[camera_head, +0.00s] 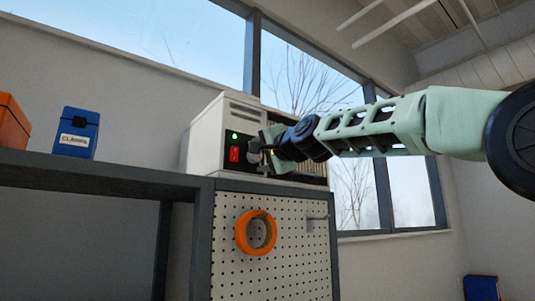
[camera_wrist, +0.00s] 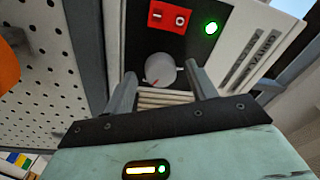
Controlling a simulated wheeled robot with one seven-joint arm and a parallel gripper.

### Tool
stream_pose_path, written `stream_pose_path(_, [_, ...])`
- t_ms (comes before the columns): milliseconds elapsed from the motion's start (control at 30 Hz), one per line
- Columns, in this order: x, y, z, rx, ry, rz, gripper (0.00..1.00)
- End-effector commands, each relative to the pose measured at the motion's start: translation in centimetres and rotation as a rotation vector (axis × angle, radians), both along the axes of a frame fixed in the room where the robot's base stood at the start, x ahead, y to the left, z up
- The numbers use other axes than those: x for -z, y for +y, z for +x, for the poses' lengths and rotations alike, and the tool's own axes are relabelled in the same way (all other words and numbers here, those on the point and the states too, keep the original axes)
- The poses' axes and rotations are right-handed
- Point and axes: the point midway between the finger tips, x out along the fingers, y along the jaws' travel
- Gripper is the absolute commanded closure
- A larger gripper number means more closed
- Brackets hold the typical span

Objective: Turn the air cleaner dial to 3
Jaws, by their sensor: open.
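The air cleaner (camera_head: 209,126) is a pale box with a dark front panel, standing on the grey bench. Its dial (camera_wrist: 160,68) is a round grey knob with a small red mark near its lower edge in the wrist view. No numbers around the dial can be read. My gripper (camera_head: 262,151) is at the panel in the head view, partly hiding the dial there. In the wrist view my gripper (camera_wrist: 161,71) is open, with one finger on each side of the dial. Whether the fingers touch it I cannot tell.
A red switch (camera_head: 234,154) and a lit green lamp (camera_head: 235,136) sit beside the dial on the panel. A blue box (camera_head: 76,134) and an orange box (camera_head: 12,124) stand left. A pegboard (camera_head: 285,245) below holds an orange roll (camera_head: 241,238).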

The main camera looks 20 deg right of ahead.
Motion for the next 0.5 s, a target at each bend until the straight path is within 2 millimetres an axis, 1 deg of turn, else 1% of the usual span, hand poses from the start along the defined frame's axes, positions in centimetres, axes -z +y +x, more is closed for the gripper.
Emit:
stream_pose_path(167, [0.6, -0.6, -1.9, 0.002, -0.003, -0.001, 0.44])
stream_pose_path(267, [0.9, -1.1, -4.0, 0.002, -0.006, -0.001, 0.44])
stream_pose_path(500, [1.5, -2.5, -9.5, 0.002, -0.005, 0.001, 0.44])
